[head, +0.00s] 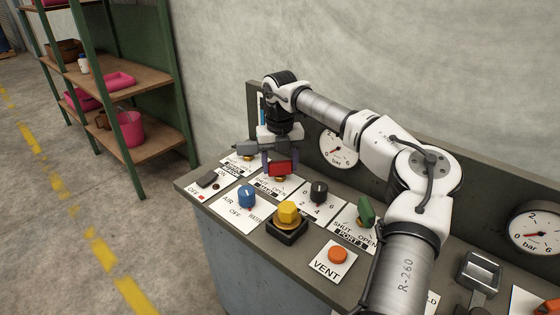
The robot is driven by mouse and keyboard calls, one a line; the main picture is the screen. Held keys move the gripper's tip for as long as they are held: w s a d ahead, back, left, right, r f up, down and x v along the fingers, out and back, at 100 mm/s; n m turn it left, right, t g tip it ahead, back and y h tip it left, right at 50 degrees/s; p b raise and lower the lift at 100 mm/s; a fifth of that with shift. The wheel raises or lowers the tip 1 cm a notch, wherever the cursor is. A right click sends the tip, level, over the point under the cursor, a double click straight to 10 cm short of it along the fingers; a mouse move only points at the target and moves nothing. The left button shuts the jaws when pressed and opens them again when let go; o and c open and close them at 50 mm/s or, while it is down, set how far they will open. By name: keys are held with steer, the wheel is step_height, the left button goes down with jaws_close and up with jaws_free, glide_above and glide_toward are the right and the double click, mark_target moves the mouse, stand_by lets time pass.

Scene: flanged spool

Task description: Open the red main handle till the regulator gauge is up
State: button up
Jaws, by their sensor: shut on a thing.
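The red handle (281,169) stands on a white label plate (272,186) marked "OPEN" near the back left of the panel. My gripper (280,160) reaches down from above and is shut on the red handle, with a finger on either side. The rest of the plate's lettering is too small to read surely. A round white gauge (339,150) is on the back wall of the panel, partly covered by my arm. A second gauge (537,227) is at the far right. I cannot tell which is the regulator gauge.
Close by are a blue knob (247,197), a yellow knob (288,212), a black dial (318,192), a green handle (366,210) and an orange vent button (338,255). My arm covers the panel's middle right. Shelving (130,80) stands left, beyond open floor.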

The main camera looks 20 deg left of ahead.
mark_target(280, 162)
steer(key=n+p, duration=0.1)
steer(key=n, duration=0.3)
steer(key=shift+r+p, duration=0.15)
steer(key=shift+p, duration=0.2)
steer(key=n+p, duration=0.1)
steer(key=n, duration=0.3)
steer(key=shift+n, duration=0.4)
steer(key=n+p, duration=0.1)
steer(key=n, duration=0.3)
steer(key=shift+n+p, duration=0.4)
steer(key=shift+n, duration=1.5)
steer(key=o, duration=1)
step_height(280, 162, up, 14)
steer(key=shift+f+b, duration=0.2)
steer(key=shift+b, duration=0.8)
